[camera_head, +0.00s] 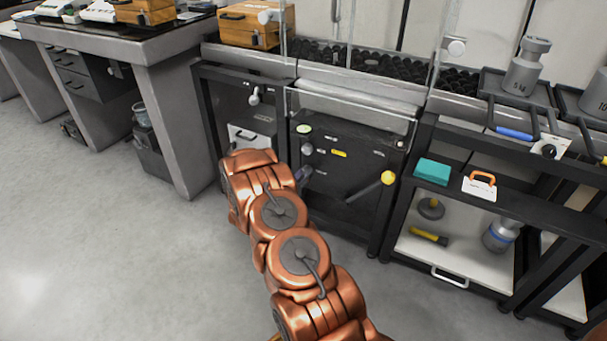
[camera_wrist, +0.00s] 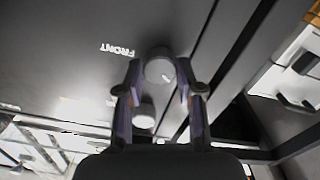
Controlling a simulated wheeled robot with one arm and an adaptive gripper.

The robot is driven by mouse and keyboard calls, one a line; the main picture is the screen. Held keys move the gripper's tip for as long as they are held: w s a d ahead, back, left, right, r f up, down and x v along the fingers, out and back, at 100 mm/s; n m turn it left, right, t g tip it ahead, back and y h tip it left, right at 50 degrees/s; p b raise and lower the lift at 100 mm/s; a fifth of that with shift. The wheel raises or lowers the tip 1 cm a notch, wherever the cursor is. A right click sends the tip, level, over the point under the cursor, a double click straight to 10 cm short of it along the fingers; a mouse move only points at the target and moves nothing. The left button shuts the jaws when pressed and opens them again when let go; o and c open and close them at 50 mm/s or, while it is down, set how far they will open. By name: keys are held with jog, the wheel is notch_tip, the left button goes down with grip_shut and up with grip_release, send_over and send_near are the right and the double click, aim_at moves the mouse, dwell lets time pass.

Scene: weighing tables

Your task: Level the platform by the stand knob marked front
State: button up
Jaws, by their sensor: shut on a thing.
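The stand is a black panel (camera_head: 345,195) under the glass-fronted bench in the head view. In the wrist view the pale round front knob (camera_wrist: 160,68) sits beside the white word FRONT (camera_wrist: 117,50), which appears upside down. My gripper (camera_wrist: 158,75) has a finger on each side of this knob and is shut on it. A second pale knob (camera_wrist: 144,115) lies between the fingers' lower parts, nearer my palm. In the head view my gripper (camera_head: 303,174) is at the panel's left side, partly hidden by my arm. A small round greenish disc (camera_head: 304,129), perhaps a level, is above it.
A lever with a yellow ball (camera_head: 388,178) sticks out right of my gripper. A black shelf unit at the right holds a teal box (camera_head: 432,171) and a white case with an orange handle (camera_head: 480,186). The grey floor (camera_head: 130,260) at left is clear.

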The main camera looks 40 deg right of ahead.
jog(key=shift+w, duration=0.1)
jog(key=o, duration=1.1)
jog(key=shift+o, duration=0.2)
jog(key=v, duration=1.2)
